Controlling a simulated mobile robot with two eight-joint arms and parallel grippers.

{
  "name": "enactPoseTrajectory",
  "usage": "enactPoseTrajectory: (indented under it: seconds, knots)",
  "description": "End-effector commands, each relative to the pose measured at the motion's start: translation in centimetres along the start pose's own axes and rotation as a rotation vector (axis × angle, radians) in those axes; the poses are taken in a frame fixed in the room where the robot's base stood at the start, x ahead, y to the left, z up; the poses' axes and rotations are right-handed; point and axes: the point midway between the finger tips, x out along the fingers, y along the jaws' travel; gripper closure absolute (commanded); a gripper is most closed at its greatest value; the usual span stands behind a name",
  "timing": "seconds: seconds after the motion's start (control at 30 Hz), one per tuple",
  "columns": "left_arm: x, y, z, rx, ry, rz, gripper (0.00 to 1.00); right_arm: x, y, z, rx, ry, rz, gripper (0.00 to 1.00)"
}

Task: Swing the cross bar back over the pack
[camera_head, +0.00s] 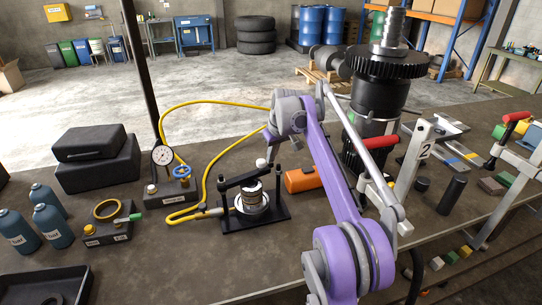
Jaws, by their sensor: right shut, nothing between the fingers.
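The press stands on the dark bench with a flat black base (276,212). The pack (250,197), a short metallic stack on a pale round seat, stands upright in it. The black cross bar (240,180) runs from the left post toward the upper right, in line with the pack's top in this view. A white ball knob (260,163) shows near its right end. My right gripper (270,152) is shut and empty, pointing down close to the knob. I cannot tell whether it touches the knob or bar. My left gripper is out of view.
A yellow hose (204,176) curves left of and behind the press. A dial gauge (162,156) stands to the left. An orange block (303,180) lies just right of the press. A tall dark gear shaft (379,100) stands behind my right arm. Bench in front of the press is clear.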

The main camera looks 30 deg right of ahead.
Motion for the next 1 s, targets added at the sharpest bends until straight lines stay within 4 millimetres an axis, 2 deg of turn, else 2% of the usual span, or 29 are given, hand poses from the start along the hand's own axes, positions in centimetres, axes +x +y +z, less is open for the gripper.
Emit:
enactPoseTrajectory:
  seconds: [0.43,0.83,1.0]
  knots:
    - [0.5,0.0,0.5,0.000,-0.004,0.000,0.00,-1.1,0.1,3.2,0.175,-0.001,0.062,1.00]
    - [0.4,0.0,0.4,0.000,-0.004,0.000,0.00,-1.1,0.1,3.2,0.181,0.000,0.064,1.00]
    - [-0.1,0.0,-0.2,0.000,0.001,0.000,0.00,-1.1,-0.1,2.5,0.182,0.001,0.063,1.00]
